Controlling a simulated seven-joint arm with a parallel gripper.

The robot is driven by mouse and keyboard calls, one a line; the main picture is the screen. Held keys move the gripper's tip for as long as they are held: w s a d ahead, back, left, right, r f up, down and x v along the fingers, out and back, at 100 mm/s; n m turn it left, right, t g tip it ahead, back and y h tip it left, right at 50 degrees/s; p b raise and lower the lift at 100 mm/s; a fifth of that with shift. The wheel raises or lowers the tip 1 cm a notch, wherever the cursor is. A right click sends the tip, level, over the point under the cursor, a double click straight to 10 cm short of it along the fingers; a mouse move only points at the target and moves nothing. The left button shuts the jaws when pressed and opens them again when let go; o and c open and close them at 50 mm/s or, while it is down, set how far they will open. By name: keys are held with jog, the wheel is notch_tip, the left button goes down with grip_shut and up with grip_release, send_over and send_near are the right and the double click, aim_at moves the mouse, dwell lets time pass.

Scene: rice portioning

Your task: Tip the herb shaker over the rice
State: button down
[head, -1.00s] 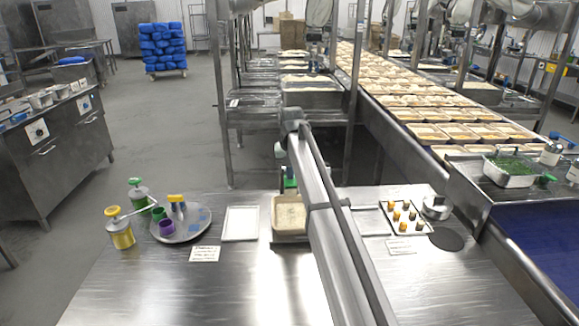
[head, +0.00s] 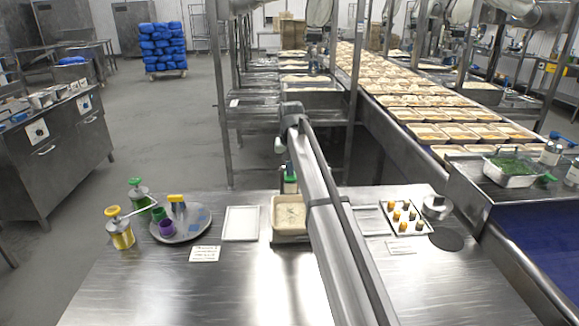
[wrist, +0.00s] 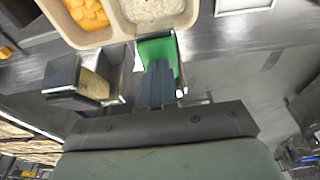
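The rice (head: 291,214) lies in one compartment of a pale tray (head: 274,236) at the middle of the steel table, partly behind my arm. The wrist view shows the rice (wrist: 152,9) beside a compartment of orange cubes (wrist: 86,14) at the top edge. My gripper (wrist: 125,75) is just short of the tray. A green-faced piece (wrist: 158,50) stands at it, close to the rice compartment. The head view shows a small green and white shape (head: 290,183) behind the rice. I cannot tell surely whether this is the herb shaker or how it is gripped.
A round tray (head: 190,233) with coloured cups and two pump bottles (head: 121,236) stand at left. A flat white tray (head: 240,223) lies left of the rice. A tray of small food pieces (head: 404,217) lies right. A herb pan (head: 514,170) stands far right.

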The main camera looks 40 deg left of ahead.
jog(key=shift+w+a+r, duration=0.15)
jog(key=shift+a+r, duration=0.05)
jog(key=shift+r, duration=0.6)
jog(key=shift+w+a+r, duration=0.15)
jog(key=shift+w+r, duration=0.05)
jog(key=shift+r, duration=0.55)
jog(key=shift+w+a+r, duration=0.15)
jog(key=shift+a+r, duration=0.05)
jog(key=shift+r, duration=0.6)
